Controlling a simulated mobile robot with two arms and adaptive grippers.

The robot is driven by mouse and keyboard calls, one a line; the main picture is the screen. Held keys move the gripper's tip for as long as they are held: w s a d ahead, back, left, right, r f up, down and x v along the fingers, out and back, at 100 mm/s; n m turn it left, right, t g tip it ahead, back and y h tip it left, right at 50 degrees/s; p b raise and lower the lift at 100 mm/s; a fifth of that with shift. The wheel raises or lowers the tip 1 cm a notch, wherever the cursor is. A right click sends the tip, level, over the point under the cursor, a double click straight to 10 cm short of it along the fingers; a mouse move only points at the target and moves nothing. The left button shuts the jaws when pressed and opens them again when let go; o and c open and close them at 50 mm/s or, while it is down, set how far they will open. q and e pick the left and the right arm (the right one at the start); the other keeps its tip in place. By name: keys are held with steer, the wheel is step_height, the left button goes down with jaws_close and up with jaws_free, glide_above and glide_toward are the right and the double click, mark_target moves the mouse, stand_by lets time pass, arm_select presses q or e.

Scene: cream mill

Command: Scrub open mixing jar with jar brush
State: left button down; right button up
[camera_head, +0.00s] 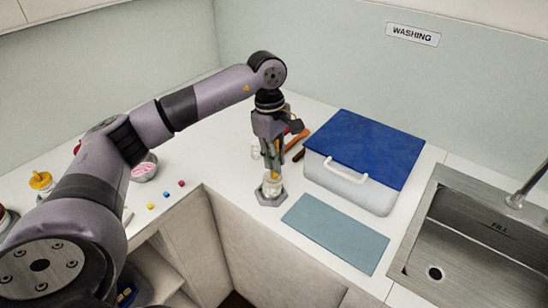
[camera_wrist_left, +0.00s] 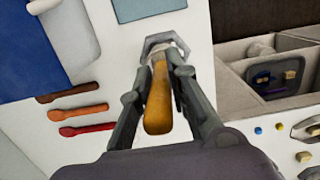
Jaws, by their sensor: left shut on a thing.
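My left gripper (camera_head: 270,160) points down at the corner of the counter and is shut on the jar brush, whose orange-brown handle (camera_wrist_left: 158,100) lies between the fingers in the left wrist view. The open mixing jar (camera_head: 271,186) is small and pale and stands in a grey hexagonal holder on the counter, right below the fingertips. The holder (camera_wrist_left: 148,46) also shows in the wrist view, at the far end of the handle. The brush head is hidden, and I cannot tell how deep it sits in the jar. My right gripper is not in view.
A white bin with a blue lid (camera_head: 366,147) stands right of the jar, behind a blue-grey mat (camera_head: 336,232). A steel sink (camera_head: 470,240) is at the right. Brown, orange and red utensils (camera_wrist_left: 82,110) lie near the bin. Small coloured cubes and a bowl (camera_head: 144,170) are left.

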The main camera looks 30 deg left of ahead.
arm_select(q)
steer(key=shift+w+a+f+b, duration=0.25)
steer(key=shift+w+f+b, duration=0.3)
steer(key=shift+f+b, duration=0.25)
steer(key=shift+s+a+r+p, duration=0.3)
steer(key=shift+s+r+p, duration=0.25)
steer(key=shift+r, duration=0.25)
steer(key=shift+d+f+b, duration=0.6)
steer(key=shift+f, duration=0.25)
steer(key=shift+w+a+r+p, duration=0.3)
steer(key=shift+w+r+p, duration=0.25)
steer(key=shift+r, duration=0.3)
steer(key=shift+s+a+f+b, duration=0.3)
steer(key=shift+s+f+b, duration=0.2)
steer(key=shift+f+b, duration=0.35)
steer(key=shift+r+p, duration=3.5)
steer(key=shift+r, duration=1.75)
